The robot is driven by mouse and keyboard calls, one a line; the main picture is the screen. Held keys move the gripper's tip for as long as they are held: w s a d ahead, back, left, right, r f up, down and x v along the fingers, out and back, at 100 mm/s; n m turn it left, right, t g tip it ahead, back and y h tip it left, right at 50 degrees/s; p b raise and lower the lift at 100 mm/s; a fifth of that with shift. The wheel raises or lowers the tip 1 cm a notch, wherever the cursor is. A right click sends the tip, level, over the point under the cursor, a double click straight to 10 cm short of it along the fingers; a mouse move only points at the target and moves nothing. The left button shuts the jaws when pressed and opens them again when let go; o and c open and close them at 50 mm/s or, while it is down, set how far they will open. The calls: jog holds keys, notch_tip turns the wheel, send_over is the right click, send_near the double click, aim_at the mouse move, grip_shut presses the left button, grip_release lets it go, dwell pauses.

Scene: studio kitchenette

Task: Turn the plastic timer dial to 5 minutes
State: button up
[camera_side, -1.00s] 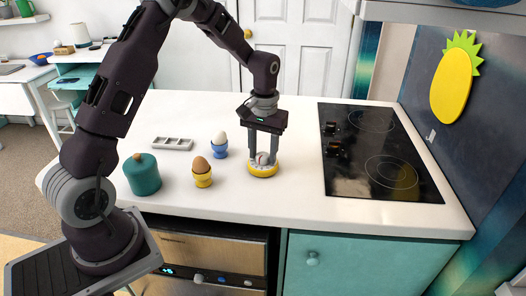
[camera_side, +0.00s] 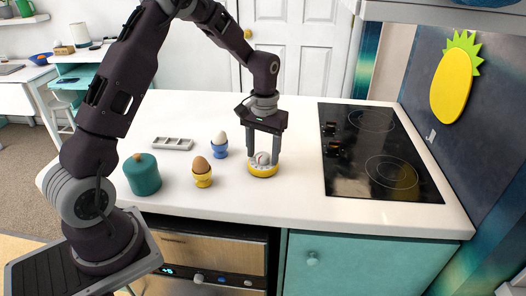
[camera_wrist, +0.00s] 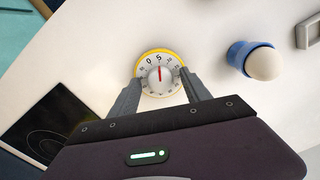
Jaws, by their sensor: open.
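The plastic timer (camera_side: 263,170) is a round yellow base with a white numbered face and a grey knob, lying on the white counter. In the wrist view the timer (camera_wrist: 160,53) shows its grey dial (camera_wrist: 161,79) with a red pointer line aimed near the "5" at the top; the exact alignment is hard to tell. Some numbers are hidden by the knob and fingers. My gripper (camera_side: 262,158) points down over the timer. In the wrist view my gripper (camera_wrist: 161,88) is open, with one finger on each side of the dial; contact cannot be told.
Left of the timer stand a brown egg in a yellow cup (camera_side: 202,179), a white egg in a blue cup (camera_side: 220,151), a teal pot (camera_side: 143,177) and a grey tray (camera_side: 172,143). A black cooktop (camera_side: 375,160) lies to the right. The counter's front edge is close.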

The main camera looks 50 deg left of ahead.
aim_at(264, 155)
notch_tip(264, 155, up, 7)
jog(key=shift+d+r, duration=0.1)
dwell(0.3)
